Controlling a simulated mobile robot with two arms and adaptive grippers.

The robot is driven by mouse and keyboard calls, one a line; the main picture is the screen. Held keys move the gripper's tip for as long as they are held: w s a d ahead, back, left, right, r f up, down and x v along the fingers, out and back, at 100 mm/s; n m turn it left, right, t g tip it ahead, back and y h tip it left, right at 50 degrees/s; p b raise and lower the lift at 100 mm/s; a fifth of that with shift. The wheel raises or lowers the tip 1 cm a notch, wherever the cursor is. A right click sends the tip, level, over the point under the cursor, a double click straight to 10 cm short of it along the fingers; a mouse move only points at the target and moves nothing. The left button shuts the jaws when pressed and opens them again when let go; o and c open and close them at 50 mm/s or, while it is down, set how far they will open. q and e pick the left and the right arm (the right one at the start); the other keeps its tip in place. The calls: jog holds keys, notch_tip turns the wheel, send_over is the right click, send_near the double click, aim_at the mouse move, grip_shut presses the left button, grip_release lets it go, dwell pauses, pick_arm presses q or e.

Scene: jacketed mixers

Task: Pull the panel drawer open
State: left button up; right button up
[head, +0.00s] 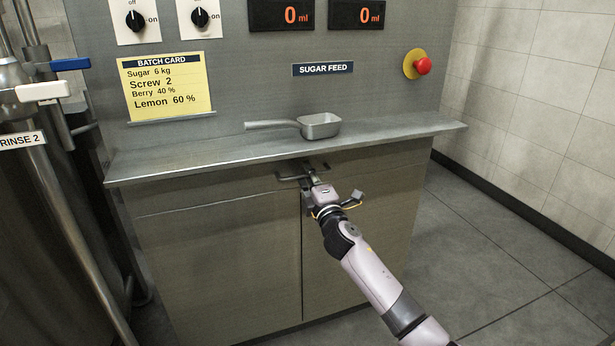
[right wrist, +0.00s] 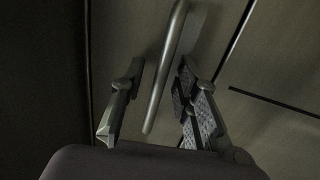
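The panel drawer (head: 230,195) is the wide front under the counter's edge, and it looks flush with the cabinet. Its bar handle (head: 287,179) sticks out at the middle, partly hidden by my right gripper (head: 312,174). In the right wrist view the handle bar (right wrist: 166,65) runs between the two fingers of my right gripper (right wrist: 157,108). The fingers are apart, with a visible gap on each side of the bar. My left gripper is in neither view.
A metal scoop (head: 320,125) lies on the counter (head: 200,158) above the drawer. Cabinet doors (head: 220,270) are below it. A red stop button (head: 423,66) is on the panel. Pipes and a vessel (head: 40,220) stand at left; floor (head: 480,240) is clear at right.

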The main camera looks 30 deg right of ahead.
jog(key=shift+c, duration=0.6)
grip_shut()
dwell(0.3)
